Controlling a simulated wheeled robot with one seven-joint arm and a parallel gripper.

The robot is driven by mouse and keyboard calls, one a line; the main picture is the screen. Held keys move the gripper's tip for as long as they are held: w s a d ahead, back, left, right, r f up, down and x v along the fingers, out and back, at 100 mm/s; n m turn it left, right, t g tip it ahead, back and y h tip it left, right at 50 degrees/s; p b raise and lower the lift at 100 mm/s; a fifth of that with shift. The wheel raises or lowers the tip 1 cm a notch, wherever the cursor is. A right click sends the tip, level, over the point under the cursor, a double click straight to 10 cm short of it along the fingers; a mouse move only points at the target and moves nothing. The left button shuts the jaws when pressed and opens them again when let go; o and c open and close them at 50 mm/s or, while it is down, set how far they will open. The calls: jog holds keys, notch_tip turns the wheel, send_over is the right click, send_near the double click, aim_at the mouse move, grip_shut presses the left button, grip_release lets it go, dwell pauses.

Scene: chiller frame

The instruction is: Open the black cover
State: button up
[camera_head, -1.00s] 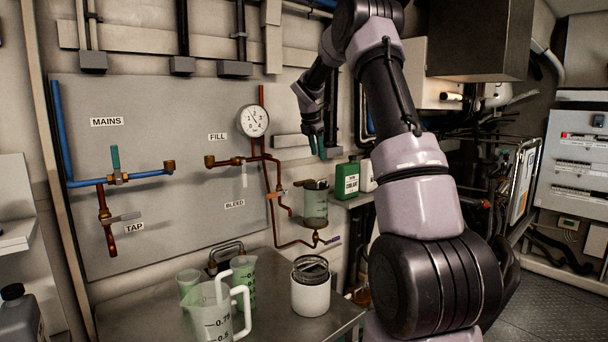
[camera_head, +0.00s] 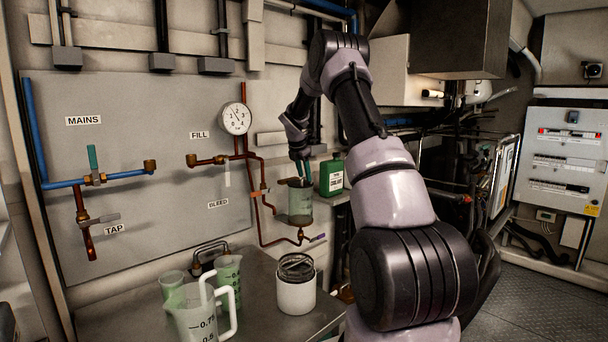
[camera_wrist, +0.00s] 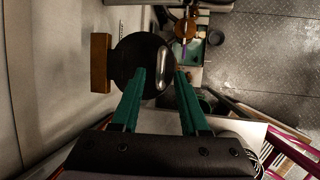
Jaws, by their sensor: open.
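The black cover (camera_wrist: 133,60) is a round dark lid with a pale elongated handle (camera_wrist: 162,62) near its right side in the wrist view. In the head view it shows as a dark top (camera_head: 295,183) on the clear greenish cylinder (camera_head: 300,207) mounted by the panel. My gripper (camera_head: 301,172) points down right over this cylinder. In the wrist view my gripper's green fingers (camera_wrist: 161,72) are spread, with the handle between their tips in the picture. The left fingertip overlaps the cover. I cannot tell whether the fingers touch it.
A brown block (camera_wrist: 101,62) sits beside the cover. A green coolant bottle (camera_head: 331,177) stands on a shelf just right of the cylinder. Copper pipes run left of it. A white jar (camera_head: 296,293) and a measuring jug (camera_head: 195,318) stand on the metal bench below.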

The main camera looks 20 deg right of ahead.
grip_shut()
dwell(1.4)
